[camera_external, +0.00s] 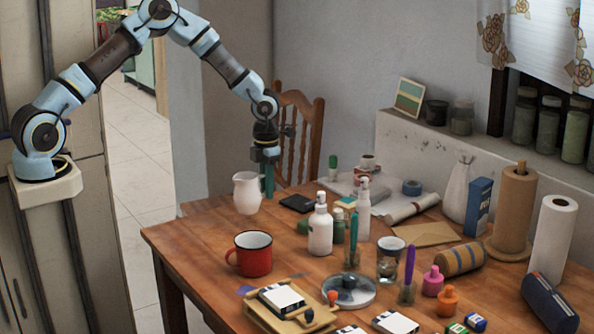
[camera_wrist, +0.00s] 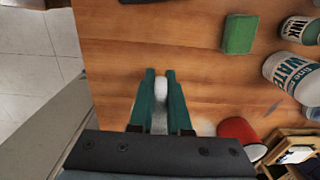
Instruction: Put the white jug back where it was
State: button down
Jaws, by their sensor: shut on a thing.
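The white jug (camera_external: 247,193) is upright at the far left part of the wooden table in the external view. My gripper (camera_external: 268,183) points down at the jug's right side, with its teal fingers shut on the jug. In the wrist view, a white piece of the jug (camera_wrist: 161,88), likely its handle, shows between the fingertips (camera_wrist: 158,80). The rest of the jug is mostly hidden there by the fingers and the gripper body. I cannot tell whether its base touches the table or is slightly above it.
A red mug (camera_external: 250,254) stands in front of the jug on the table (camera_external: 190,248). A black flat item (camera_external: 297,203) lies to its right, then a white pump bottle (camera_external: 320,228). The table's left part is bare. A wooden chair (camera_external: 300,130) stands behind.

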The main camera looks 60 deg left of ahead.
jog(key=shift+f+p, duration=0.4)
jog(key=shift+f, duration=1.5)
jog(key=shift+f, duration=0.1)
jog(key=c, duration=0.9)
grip_release()
jog(key=shift+o, duration=0.2)
